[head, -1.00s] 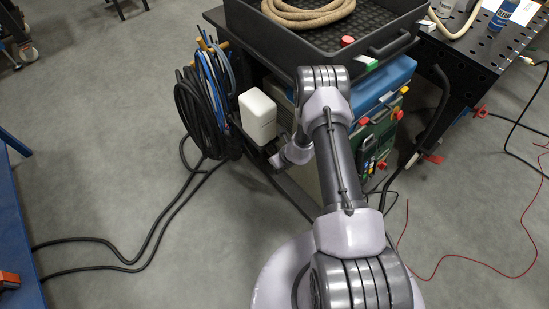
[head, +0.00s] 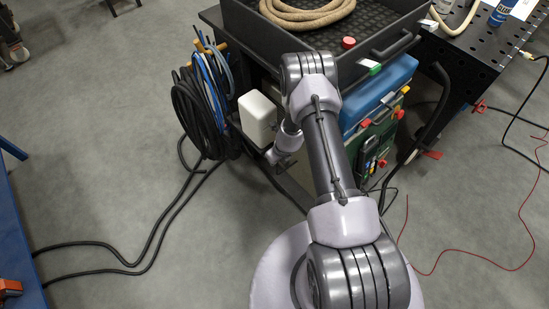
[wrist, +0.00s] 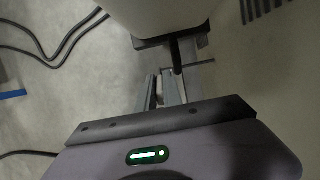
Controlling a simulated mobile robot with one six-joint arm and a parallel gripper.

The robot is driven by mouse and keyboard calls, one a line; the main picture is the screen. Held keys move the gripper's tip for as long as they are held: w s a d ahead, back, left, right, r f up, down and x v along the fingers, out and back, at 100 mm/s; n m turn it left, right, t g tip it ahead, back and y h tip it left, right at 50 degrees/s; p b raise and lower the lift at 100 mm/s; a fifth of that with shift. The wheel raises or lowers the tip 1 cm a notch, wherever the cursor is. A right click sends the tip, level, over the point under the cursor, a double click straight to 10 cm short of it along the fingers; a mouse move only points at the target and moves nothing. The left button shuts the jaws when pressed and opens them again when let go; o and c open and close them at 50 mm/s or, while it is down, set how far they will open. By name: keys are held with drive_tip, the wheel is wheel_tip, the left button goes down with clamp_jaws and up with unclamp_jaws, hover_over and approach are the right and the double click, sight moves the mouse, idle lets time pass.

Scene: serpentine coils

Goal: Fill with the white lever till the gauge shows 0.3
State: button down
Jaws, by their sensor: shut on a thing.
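A white box-shaped container (head: 257,117) hangs on the left side of the cart. It also shows at the top of the wrist view (wrist: 158,14), with a dark part and a short dark rod (wrist: 177,57) below it. My gripper (wrist: 165,84) is just below this container, shut on a thin pale piece that looks like the white lever. The piece is mostly hidden between the fingers, so its full shape cannot be told. In the head view the fingertips are hidden by my wrist. No gauge reading can be made out in either view.
The dark cart tray (head: 380,40) holds a coiled tan hose (head: 306,14). Black and blue cables (head: 200,100) hang left of the container, and black cable runs over the floor. A blue and green case (head: 375,115) sits right of my arm.

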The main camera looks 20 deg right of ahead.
drive_tip(key=c, duration=1.5)
unclamp_jaws()
drive_tip(key=shift+f, duration=0.1)
drive_tip(key=p+v, duration=0.4)
drive_tip(key=v, duration=1.3)
drive_tip(key=shift+r+p, duration=0.25)
drive_tip(key=shift+p, duration=0.1)
drive_tip(key=shift+a, duration=0.1)
